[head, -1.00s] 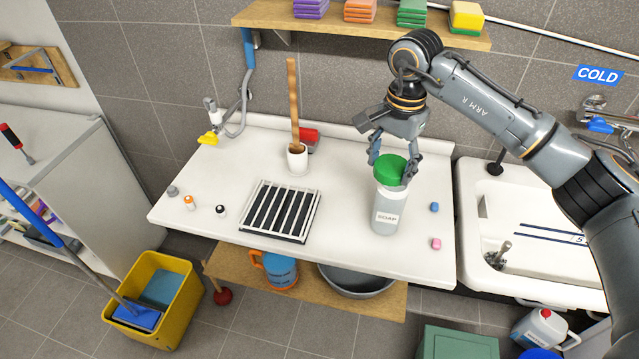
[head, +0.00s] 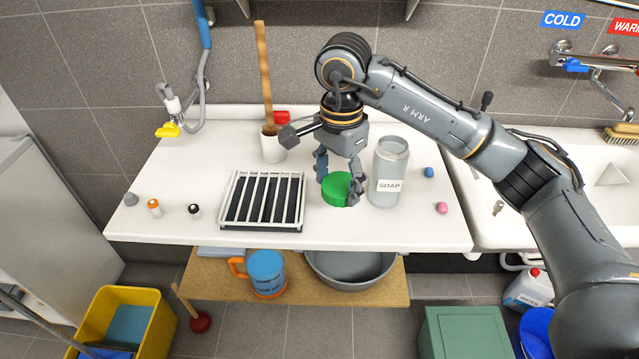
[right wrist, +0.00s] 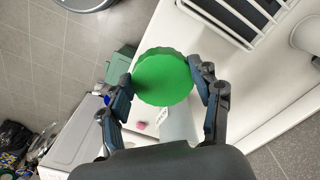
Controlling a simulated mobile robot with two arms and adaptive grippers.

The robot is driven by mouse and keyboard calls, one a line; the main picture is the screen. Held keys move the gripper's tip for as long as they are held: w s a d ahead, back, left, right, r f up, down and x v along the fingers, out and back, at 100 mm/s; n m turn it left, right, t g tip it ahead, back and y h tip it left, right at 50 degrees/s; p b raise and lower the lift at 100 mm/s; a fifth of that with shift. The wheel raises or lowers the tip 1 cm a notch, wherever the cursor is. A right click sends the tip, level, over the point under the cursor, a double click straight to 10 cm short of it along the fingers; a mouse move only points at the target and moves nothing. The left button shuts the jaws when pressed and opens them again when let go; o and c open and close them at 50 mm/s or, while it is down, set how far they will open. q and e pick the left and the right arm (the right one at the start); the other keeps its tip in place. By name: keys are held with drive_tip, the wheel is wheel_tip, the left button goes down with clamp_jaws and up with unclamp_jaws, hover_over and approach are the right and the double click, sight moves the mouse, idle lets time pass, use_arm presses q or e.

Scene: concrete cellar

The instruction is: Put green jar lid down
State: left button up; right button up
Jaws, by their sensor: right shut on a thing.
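The green jar lid (head: 336,190) is a round, ridged disc between the fingers of my right gripper (head: 338,188), which is shut on it. It also shows in the right wrist view (right wrist: 163,77), with a finger at each side. The lid is at or just above the white counter (head: 410,228), between the drying rack and the soap jar; I cannot tell if it touches the counter. The grey jar labelled SOAP (head: 389,172) stands upright and open just right of the lid. My left gripper is not in view.
The black and white slatted rack (head: 263,201) lies left of the lid. A white cup (head: 271,148) with a wooden handle stands behind it. Small blue (head: 429,172) and pink (head: 441,208) pieces lie right of the jar. The counter's front strip is clear.

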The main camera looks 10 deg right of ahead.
drive_tip(key=w+f+p, duration=0.1)
drive_tip(key=w+f, duration=0.2)
drive_tip(key=w, duration=0.1)
drive_tip(key=w+f+p, duration=0.1)
drive_tip(key=w+f, duration=0.2)
drive_tip(key=f, duration=0.1)
drive_tip(key=shift+w+d, duration=0.2)
drive_tip(key=shift+w, duration=0.15)
drive_tip(key=shift+w+f+p, duration=0.15)
drive_tip(key=shift+f+p, duration=0.15)
drive_tip(key=shift+p, duration=0.05)
wheel_tip(320, 180, down, 2)
drive_tip(key=shift+f+p, duration=0.15)
drive_tip(key=shift+p, duration=0.5)
drive_tip(key=shift+f, duration=0.35)
drive_tip(key=o, duration=1.1)
